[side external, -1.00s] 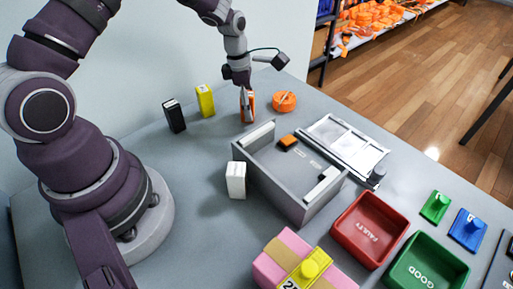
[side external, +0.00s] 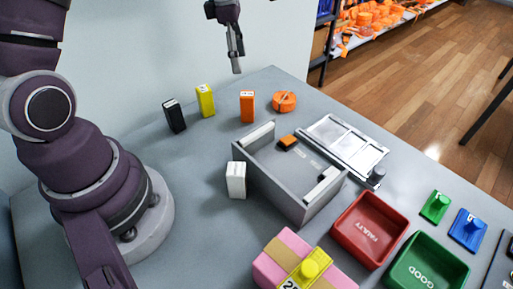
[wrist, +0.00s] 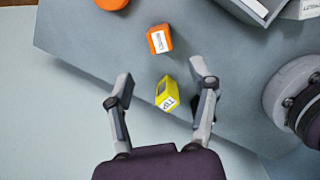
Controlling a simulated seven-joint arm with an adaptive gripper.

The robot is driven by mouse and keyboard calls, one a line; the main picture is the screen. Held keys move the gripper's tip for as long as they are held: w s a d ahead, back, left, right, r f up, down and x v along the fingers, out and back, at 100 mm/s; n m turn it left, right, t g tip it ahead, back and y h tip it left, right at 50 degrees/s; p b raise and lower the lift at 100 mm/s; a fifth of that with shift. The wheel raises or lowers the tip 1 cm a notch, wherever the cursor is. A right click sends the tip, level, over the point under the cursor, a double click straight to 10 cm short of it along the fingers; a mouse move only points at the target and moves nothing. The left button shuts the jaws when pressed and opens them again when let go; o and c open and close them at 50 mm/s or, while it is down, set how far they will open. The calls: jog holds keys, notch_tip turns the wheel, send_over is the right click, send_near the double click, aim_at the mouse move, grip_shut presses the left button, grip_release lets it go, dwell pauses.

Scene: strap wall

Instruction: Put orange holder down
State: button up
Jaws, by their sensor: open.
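The orange holder (side external: 247,106) stands upright on the grey table, between the yellow holder (side external: 205,100) and a round orange strap roll (side external: 284,101). In the wrist view the orange holder (wrist: 159,39) shows its white label and lies beyond the fingertips, with nothing touching it. My gripper (side external: 237,62) is above the table in the side view, clear of all the holders. In the wrist view my gripper (wrist: 160,82) has its two fingers spread wide and empty, with the yellow holder (wrist: 167,93) seen below between them.
A black holder (side external: 174,116) and a white holder (side external: 236,180) stand on the table. A grey open box (side external: 270,189), red FAULTY tray (side external: 344,238), green GOOD tray (side external: 392,270) and pink parcel (side external: 270,263) fill the front. Table around the orange holder is mostly clear.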

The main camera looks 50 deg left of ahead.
jog(key=s+d+r+m+t, duration=0.1)
jog(key=s+m, duration=0.3)
jog(key=m, duration=0.5)
jog(key=s+d+r+m+t, duration=0.2)
jog(key=s+m, duration=0.3)
jog(key=m, duration=0.4)
jog(key=s+d+r+m+t+y, duration=0.1)
jog(key=s+d+r+m, duration=0.2)
jog(key=m, duration=0.6)
jog(key=shift+s+d+r, duration=0.25)
jog(key=shift+s+r, duration=0.35)
jog(key=shift+s, duration=0.65)
